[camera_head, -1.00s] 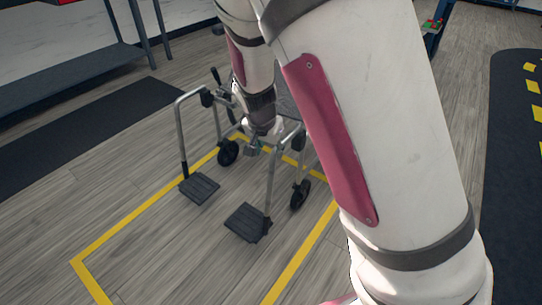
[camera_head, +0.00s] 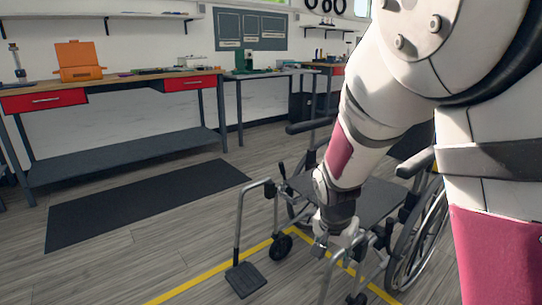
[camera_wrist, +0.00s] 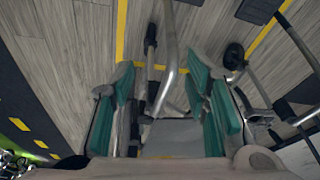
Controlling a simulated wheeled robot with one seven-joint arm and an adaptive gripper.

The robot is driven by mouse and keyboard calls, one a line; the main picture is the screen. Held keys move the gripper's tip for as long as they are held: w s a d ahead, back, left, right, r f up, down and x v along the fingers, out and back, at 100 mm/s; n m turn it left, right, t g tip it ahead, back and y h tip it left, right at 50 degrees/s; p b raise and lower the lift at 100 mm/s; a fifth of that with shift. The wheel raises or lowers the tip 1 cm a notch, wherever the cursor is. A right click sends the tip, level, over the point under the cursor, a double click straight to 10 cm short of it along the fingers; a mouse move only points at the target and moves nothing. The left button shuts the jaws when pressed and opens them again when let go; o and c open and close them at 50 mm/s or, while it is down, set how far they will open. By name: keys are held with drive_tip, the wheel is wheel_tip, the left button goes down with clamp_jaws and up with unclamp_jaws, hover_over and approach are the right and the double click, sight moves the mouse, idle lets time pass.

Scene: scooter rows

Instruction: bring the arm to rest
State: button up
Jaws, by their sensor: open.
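My arm comes down from the upper right in the head view and covers much of that side. My gripper (camera_head: 330,243) hangs low, in front of the seat of a wheelchair (camera_head: 368,200). In the wrist view, the two green-padded fingers of my gripper (camera_wrist: 162,100) stand apart. A grey metal tube and a dark lever show between and beyond them; I cannot tell whether they touch the fingers. The wheelchair's footplate (camera_head: 245,280) is to the lower left of the gripper.
A yellow floor line (camera_head: 215,281) runs around the wheelchair. A black mat (camera_head: 140,202) lies on the floor at left. A workbench with red drawers (camera_head: 45,101) and an orange case (camera_head: 79,60) stands behind it. Floor between mat and wheelchair is open.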

drive_tip(key=s+d+r+n+g+y, duration=0.1)
drive_tip(key=s+r+n, duration=0.3)
drive_tip(key=s, duration=0.8)
drive_tip(key=s+r+n+g, duration=0.1)
drive_tip(key=s+r, duration=0.5)
drive_tip(key=s, duration=0.5)
drive_tip(key=s+d+r+n+g+y, duration=0.1)
drive_tip(key=s+r+n, duration=0.3)
drive_tip(key=s, duration=0.8)
wheel_tip(320, 180, up, 39)
drive_tip(key=t+p, duration=0.4)
drive_tip(key=p, duration=3.2)
drive_tip(key=shift+w+d+f+m, duration=0.15)
drive_tip(key=shift+d+m, duration=0.05)
drive_tip(key=shift+m, duration=0.2)
